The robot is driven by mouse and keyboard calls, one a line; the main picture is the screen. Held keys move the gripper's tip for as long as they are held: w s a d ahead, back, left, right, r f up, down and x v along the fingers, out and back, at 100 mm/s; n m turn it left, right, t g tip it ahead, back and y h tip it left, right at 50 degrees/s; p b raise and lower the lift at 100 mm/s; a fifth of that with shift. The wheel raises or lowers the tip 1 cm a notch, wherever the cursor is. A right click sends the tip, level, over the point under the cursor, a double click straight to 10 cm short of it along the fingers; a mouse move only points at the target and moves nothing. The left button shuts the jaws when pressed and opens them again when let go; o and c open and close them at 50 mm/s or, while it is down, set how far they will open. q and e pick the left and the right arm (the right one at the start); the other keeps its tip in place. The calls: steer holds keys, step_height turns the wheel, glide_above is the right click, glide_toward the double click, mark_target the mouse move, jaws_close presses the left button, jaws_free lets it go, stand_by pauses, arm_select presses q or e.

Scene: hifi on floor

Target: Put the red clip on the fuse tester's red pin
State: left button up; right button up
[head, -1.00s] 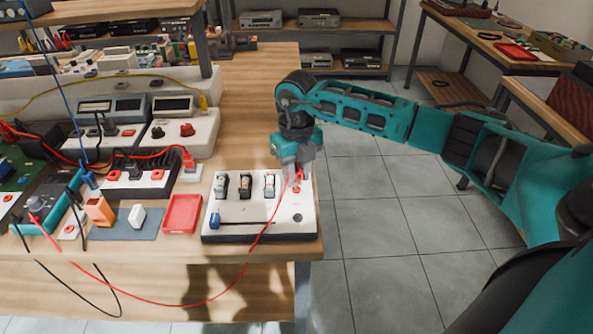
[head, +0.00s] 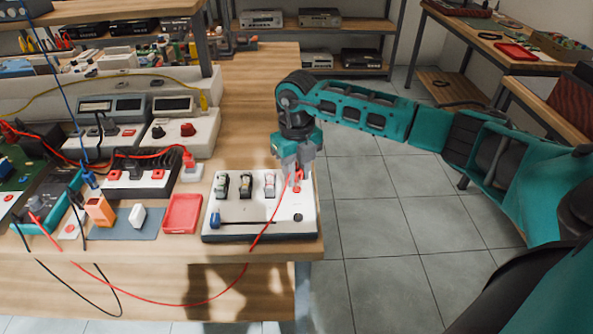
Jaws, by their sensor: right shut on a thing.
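The fuse tester (head: 240,212) is a white board with a dark base at the front right of the bench. It carries several fuses in a row, a blue part at its left and a black knob at its lower right. My right gripper (head: 297,176) points down over the tester's right end. It is shut on the red clip (head: 297,183), whose red lead (head: 262,238) hangs over the bench's front edge. The red pin is hidden under the clip and fingers, so I cannot tell whether the clip sits on it. My left gripper is not in view.
A red tray (head: 182,214), an orange block (head: 100,210) and a white block (head: 138,215) lie left of the tester. Meters and a terminal strip (head: 140,178) stand behind them. The bench (head: 255,110) is clear behind the tester.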

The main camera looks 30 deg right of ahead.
steer(key=shift+f+b, duration=0.5)
steer(key=shift+f, duration=0.3)
stand_by(0.4)
steer(key=o, duration=1)
steer(key=shift+c, duration=0.2)
step_height(320, 180, up, 13)
stand_by(0.4)
